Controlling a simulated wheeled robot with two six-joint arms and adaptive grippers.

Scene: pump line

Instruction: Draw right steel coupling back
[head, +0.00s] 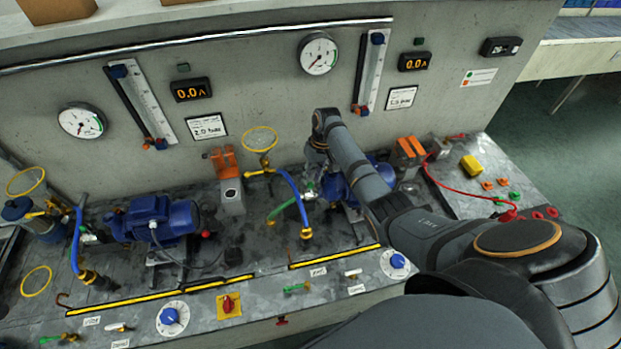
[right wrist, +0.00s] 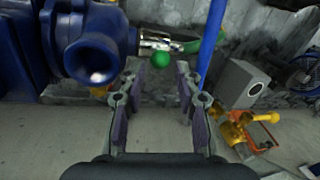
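The right steel coupling (head: 309,192) sits between the green hose (head: 283,212) and the blue right pump (head: 343,189). In the right wrist view the coupling (right wrist: 155,40) is a shiny metal piece beside the pump's round blue port (right wrist: 92,57), with a green ball (right wrist: 152,61) beside it. My right gripper (right wrist: 158,82) is open and empty, its two fingers apart just short of the coupling. In the head view the right gripper (head: 316,165) is small and partly hidden by its own wrist. My left gripper is not in view.
A blue hose (right wrist: 211,40) runs close by the right finger. A grey box (right wrist: 244,84) and a yellow fitting (right wrist: 238,130) stand beyond it. The panel wall (head: 285,100) rises behind the bench; a black-yellow strip (head: 335,257) crosses its front.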

